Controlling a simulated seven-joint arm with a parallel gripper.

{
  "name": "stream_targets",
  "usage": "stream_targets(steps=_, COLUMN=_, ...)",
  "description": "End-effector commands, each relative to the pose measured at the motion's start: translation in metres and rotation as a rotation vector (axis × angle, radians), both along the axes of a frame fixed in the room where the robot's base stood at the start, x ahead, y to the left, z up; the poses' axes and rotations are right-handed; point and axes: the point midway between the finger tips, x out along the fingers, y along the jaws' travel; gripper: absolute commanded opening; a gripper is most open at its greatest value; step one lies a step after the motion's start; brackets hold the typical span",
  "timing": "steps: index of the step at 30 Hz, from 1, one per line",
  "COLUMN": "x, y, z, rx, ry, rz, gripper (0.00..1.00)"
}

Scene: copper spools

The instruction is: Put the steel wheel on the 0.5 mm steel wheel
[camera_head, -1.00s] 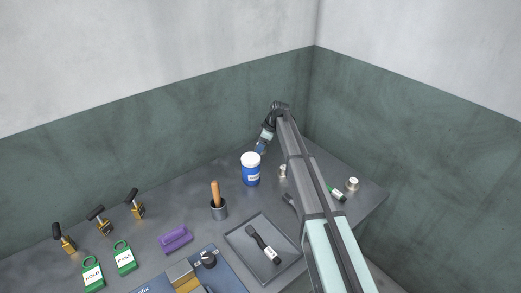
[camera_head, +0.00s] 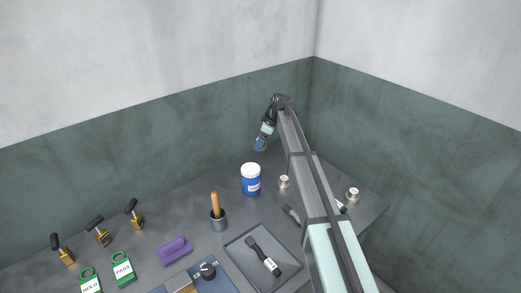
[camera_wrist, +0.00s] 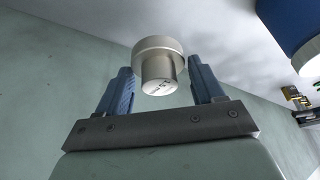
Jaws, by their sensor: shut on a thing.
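My gripper (camera_head: 260,146) is raised above the back of the bench, behind the blue bottle. In the wrist view its two blue fingers (camera_wrist: 157,75) are shut on a silver steel wheel (camera_wrist: 158,50) with a wide rim and a narrower hub; small print on the hub face is unreadable. The held wheel cannot be made out in the head view. Two similar silver wheels stand on the bench: one (camera_head: 284,181) right of the bottle, one (camera_head: 352,194) near the right edge. Their markings are too small to tell which is 0.5 mm.
The blue bottle (camera_head: 251,183) with white lid stands just in front of my gripper. Nearby are a cup with a wooden-handled tool (camera_head: 217,212), a grey tray (camera_head: 239,248) holding a black tool, and a dark tool (camera_head: 291,214) beside it. A small green-white item (camera_head: 341,207) is partly behind my arm.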

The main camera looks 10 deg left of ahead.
Motion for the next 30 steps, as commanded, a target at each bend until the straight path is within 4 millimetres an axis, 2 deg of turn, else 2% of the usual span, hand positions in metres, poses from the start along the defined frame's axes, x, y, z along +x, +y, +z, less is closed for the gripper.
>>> stream_targets(steps=5, x=0.003, y=-0.008, z=0.018, rx=0.001, ry=-0.002, rz=-0.009, gripper=0.32)
stream_targets(steps=10, x=0.004, y=-0.042, z=0.038, rx=0.001, ry=-0.002, rz=-0.045, gripper=0.32)
stream_targets(steps=13, x=-0.016, y=-0.068, z=0.051, rx=0.001, ry=-0.001, rz=-0.07, gripper=0.32)
stream_targets(steps=18, x=-0.07, y=-0.101, z=0.066, rx=0.001, ry=-0.002, rz=-0.084, gripper=0.32)
stream_targets(steps=21, x=-0.102, y=-0.11, z=0.069, rx=0.0, ry=-0.001, rz=-0.063, gripper=0.32)
stream_targets(steps=24, x=-0.125, y=-0.112, z=0.068, rx=0.001, ry=-0.001, rz=-0.031, gripper=0.32)
stream_targets(steps=27, x=-0.138, y=-0.113, z=0.066, rx=0.0, ry=0.0, rz=0.003, gripper=0.32)
stream_targets(steps=30, x=-0.142, y=-0.113, z=0.065, rx=0.001, ry=-0.001, rz=0.042, gripper=0.32)
